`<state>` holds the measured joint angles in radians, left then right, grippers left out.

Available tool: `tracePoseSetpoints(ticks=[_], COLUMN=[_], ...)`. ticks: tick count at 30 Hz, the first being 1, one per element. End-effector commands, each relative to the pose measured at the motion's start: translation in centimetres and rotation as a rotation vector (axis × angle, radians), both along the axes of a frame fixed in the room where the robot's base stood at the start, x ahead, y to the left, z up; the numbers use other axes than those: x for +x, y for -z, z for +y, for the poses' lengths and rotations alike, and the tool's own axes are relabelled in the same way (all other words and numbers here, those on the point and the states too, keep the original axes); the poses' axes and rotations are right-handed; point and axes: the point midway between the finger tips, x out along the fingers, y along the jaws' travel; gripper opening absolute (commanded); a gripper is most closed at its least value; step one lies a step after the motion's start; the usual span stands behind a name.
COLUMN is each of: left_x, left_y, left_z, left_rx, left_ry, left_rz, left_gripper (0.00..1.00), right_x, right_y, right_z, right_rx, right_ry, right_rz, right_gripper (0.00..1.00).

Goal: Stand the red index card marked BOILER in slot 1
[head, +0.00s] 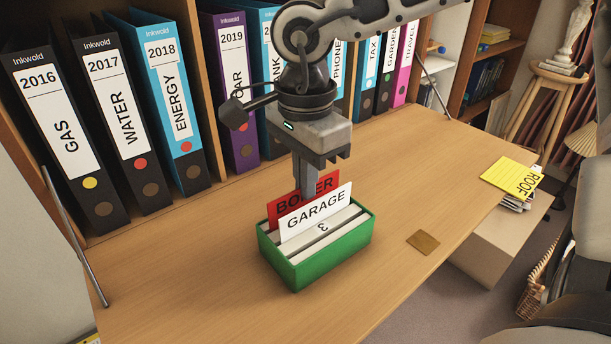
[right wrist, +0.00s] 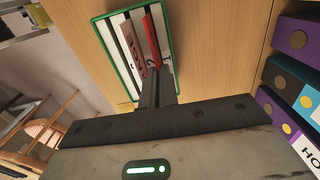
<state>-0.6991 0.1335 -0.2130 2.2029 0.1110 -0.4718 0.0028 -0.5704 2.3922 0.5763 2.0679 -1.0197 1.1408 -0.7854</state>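The red index card marked BOILER (head: 288,204) is in the green card box (head: 320,268), behind a white card marked GARAGE (head: 316,211), which hides its lower part. My right gripper (head: 308,188) points straight down over the box, its fingers close together on the red card's upper edge. In the right wrist view the red card (right wrist: 150,32) runs up to the fingertips (right wrist: 155,85), beside the white card (right wrist: 132,45). The front divider reads 3. I cannot tell for certain which slot the red card is in. My left gripper is not in view.
Upright binders, including GAS (head: 68,135) and WATER (head: 122,115), line the shelf behind the box. A brown square (head: 423,242) lies on the desk (head: 190,290) to the right. A yellow card marked ROOF (head: 512,176) is at the far right. The desk's front left is clear.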

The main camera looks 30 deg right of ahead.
Motion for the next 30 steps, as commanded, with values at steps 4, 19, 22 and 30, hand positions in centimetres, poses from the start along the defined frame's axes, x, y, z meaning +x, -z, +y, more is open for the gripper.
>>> tracePoseSetpoints(ticks=[4,19,22,30], left_x=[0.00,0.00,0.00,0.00], left_y=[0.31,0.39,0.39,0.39], left_z=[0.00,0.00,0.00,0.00], left_rx=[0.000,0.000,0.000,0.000], left_ry=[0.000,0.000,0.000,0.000], left_rz=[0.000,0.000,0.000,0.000], left_gripper=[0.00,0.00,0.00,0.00], right_x=[0.01,0.01,0.00,0.00], right_y=[0.28,0.35,0.36,0.36], right_z=[0.00,0.00,0.00,0.00], right_rx=[0.000,0.000,0.000,0.000], right_ry=[0.000,0.000,0.000,0.000], right_rz=[0.000,0.000,0.000,0.000], right_gripper=[0.00,0.23,0.23,0.23])
